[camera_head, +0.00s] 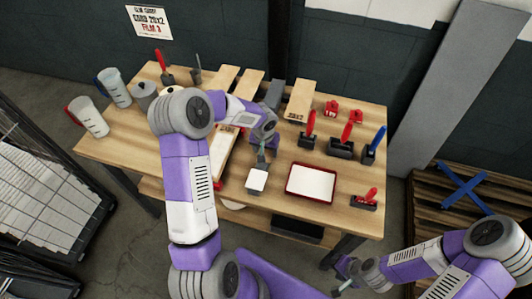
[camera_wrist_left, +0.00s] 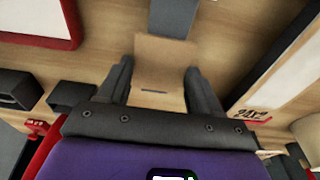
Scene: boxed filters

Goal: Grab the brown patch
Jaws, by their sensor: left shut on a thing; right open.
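The brown patch (camera_wrist_left: 165,55) is a flat tan piece with a small dark slot, seen in the left wrist view between the two dark fingers of my left gripper (camera_wrist_left: 158,88). The fingers are shut on it. In the head view my left gripper (camera_head: 263,152) is low over the middle of the wooden table, and I cannot clearly make out the patch there. My right gripper (camera_head: 343,274) is open and empty, in front of the table at the lower right.
A white-topped grey piece (camera_head: 257,180) and a red-rimmed white tray (camera_head: 311,184) are on the table (camera_head: 240,207) near the gripper. Red- and blue-handled tools (camera_head: 342,148) stand to the right. Tan boxes (camera_head: 300,98) stand behind. Measuring jugs (camera_head: 92,118) stand at left.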

